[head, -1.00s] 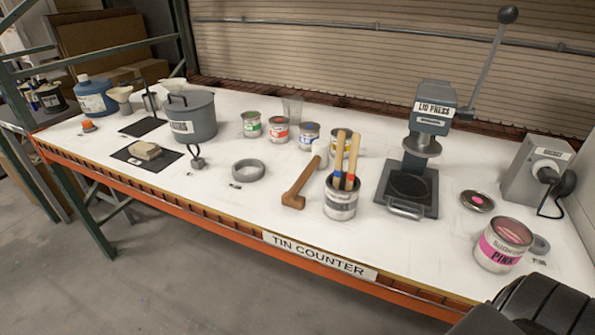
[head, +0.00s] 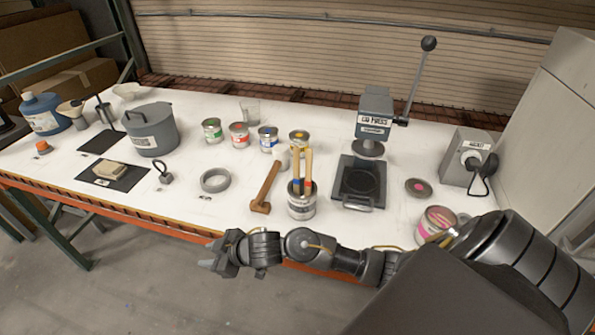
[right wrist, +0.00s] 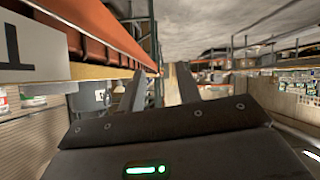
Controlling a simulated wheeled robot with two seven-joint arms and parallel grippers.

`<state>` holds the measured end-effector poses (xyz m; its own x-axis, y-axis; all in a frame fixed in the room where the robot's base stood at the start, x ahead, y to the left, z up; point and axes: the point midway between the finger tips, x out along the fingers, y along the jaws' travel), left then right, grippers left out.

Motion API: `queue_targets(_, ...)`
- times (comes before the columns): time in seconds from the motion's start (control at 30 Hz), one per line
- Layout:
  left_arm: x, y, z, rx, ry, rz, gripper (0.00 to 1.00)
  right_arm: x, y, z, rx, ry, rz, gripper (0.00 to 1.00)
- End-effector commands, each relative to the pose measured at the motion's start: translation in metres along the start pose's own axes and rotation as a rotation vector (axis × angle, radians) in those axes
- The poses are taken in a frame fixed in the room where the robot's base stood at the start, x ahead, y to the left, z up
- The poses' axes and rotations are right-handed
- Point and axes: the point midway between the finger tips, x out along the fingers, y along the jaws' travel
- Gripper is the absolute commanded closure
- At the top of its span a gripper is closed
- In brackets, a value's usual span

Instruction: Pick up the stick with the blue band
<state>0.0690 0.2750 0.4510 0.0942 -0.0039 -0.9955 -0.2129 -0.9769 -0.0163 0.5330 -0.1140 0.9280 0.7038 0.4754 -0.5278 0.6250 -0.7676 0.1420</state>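Two wooden sticks stand upright in an open tin (head: 301,207) near the counter's front edge. The left one is the stick with the blue band (head: 296,167); the other stick (head: 309,165) has a red band. The lower ends of both are hidden inside the tin. My right gripper (head: 208,259) is in front of the counter's front edge, left of the tin and apart from it, pointing left. In the right wrist view its two fingers (right wrist: 158,88) are apart with nothing between them. My left gripper is not in view.
A wooden-handled mallet (head: 267,188) lies just left of the tin. The lid press (head: 372,125) stands behind right, a pink-labelled tin (head: 435,222) at right. A grey ring (head: 215,180) lies to the left. The orange counter edge (head: 150,222) runs between my right gripper and the tin.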

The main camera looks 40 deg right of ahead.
Motion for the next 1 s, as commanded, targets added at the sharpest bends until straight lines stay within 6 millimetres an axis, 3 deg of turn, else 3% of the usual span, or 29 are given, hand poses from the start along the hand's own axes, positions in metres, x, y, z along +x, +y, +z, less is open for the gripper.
queue_targets(0.03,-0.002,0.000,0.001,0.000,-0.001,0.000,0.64,-0.003,0.007,-0.023,-0.051,0.031,-0.023,0.66)
queue_targets(0.2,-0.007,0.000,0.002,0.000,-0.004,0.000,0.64,-0.018,0.021,-0.082,-0.196,0.087,-0.139,0.66)
queue_targets(0.27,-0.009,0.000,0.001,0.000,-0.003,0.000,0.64,-0.029,0.030,-0.097,-0.247,0.079,-0.182,0.66)
queue_targets(0.4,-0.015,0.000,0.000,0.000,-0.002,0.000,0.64,-0.066,0.065,-0.120,-0.333,-0.013,-0.257,0.66)
queue_targets(0.57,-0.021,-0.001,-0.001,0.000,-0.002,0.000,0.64,-0.130,0.128,-0.126,-0.323,-0.209,-0.262,0.66)
queue_targets(0.7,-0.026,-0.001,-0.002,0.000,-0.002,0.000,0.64,-0.200,0.182,-0.123,-0.210,-0.387,-0.205,0.66)
queue_targets(0.9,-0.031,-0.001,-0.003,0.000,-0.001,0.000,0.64,-0.286,0.225,-0.113,0.006,-0.550,-0.110,0.66)
queue_targets(1.0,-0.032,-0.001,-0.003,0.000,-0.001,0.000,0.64,-0.312,0.234,-0.108,0.087,-0.591,-0.080,0.66)
